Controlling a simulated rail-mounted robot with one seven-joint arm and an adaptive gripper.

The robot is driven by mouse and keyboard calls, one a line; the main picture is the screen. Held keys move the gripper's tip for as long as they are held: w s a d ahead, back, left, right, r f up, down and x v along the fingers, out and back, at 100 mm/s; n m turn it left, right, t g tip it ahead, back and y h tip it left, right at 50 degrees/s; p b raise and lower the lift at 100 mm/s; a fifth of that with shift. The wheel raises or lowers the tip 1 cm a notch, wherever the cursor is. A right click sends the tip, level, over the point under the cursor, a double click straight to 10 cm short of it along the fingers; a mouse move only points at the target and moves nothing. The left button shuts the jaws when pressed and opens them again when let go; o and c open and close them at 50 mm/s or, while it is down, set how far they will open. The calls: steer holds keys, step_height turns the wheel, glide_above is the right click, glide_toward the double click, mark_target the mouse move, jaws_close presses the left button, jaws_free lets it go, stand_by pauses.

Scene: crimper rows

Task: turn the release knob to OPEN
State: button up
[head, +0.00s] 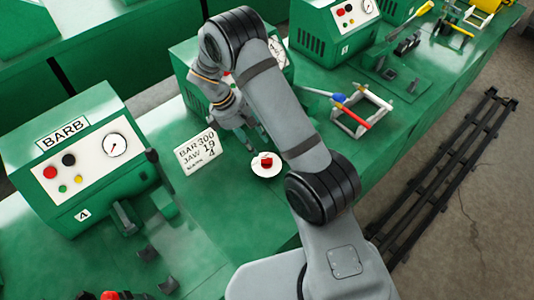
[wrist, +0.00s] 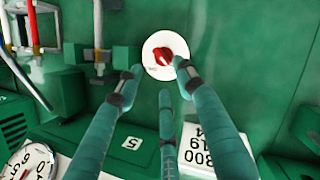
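The release knob is red on a round white dial (head: 266,163) on the green bench top. In the wrist view the red knob (wrist: 164,55) lies just beyond my fingertips, with a pale mark on it. The small lettering on the dial is too small to read, so I cannot tell which setting it points to. My gripper (head: 250,138) is above and beside the dial in the head view. In the wrist view my gripper (wrist: 158,78) has its three fingers spread, with nothing between them. The fingertips appear apart from the knob.
A white card (head: 197,150) reading BAR 300, JAW 19 stands left of the dial. A green machine labelled BARB (head: 75,155) stands at left. A white rack (head: 360,112) with red and blue-handled tools is at right. My arm hides part of the middle machine.

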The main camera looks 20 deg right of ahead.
mark_target(265, 158)
steer(key=p+x, duration=0.1)
steer(key=x, duration=0.7)
steer(key=shift+d+f+p, duration=0.1)
steer(key=shift+p, duration=0.3)
steer(key=shift+c, duration=0.7)
steer(key=c, duration=0.7)
jaws_close()
